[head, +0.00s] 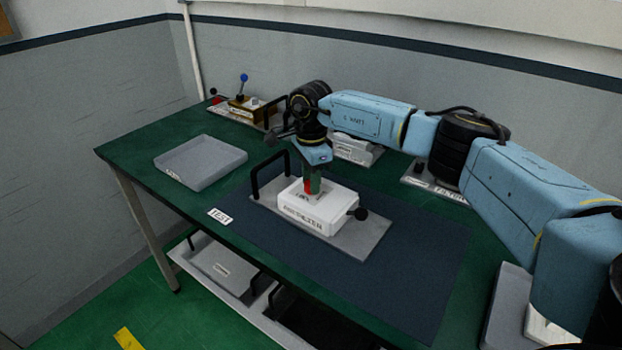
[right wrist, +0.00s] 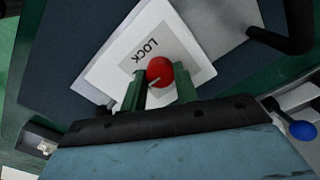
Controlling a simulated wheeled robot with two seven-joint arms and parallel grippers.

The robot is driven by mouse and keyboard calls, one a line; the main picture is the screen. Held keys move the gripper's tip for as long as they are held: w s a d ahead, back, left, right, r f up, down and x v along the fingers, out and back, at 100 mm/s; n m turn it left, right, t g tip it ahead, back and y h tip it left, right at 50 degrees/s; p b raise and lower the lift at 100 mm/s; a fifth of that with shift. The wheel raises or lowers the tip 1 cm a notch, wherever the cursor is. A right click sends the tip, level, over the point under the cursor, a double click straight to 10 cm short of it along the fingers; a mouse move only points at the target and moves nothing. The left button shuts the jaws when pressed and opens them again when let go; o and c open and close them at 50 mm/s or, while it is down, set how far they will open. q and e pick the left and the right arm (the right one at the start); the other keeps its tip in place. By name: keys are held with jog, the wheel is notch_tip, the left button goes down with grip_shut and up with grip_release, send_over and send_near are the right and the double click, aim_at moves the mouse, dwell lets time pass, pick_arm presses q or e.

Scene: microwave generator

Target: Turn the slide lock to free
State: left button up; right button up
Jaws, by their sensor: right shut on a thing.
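The white box (head: 325,221) sits on a grey plate (head: 362,240) with a black handle, on the dark blue mat. A red knob (right wrist: 160,71) stands on the box's top, over a pale label (right wrist: 146,50) with the word LOCK; the rest of the label is hidden. My right gripper (head: 313,186) points down onto the box top. Its green fingers (right wrist: 159,88) are shut on the red knob, one at each side. A black ball knob (head: 361,214) sticks out at the box's right side. My left gripper is not in view.
An empty grey tray (head: 201,162) lies left of the mat, near a TEST label (head: 220,216). At the back stands a unit with a blue-tipped lever (head: 243,84). Other labelled units stand behind my right arm. The mat in front of the box is clear.

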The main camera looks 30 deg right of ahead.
jog(key=shift+n, duration=0.4)
jog(key=o, duration=1)
jog(key=shift+r, duration=0.15)
notch_tip(320, 180, up, 13)
jog(key=shift+r, duration=0.1)
dwell(0.4)
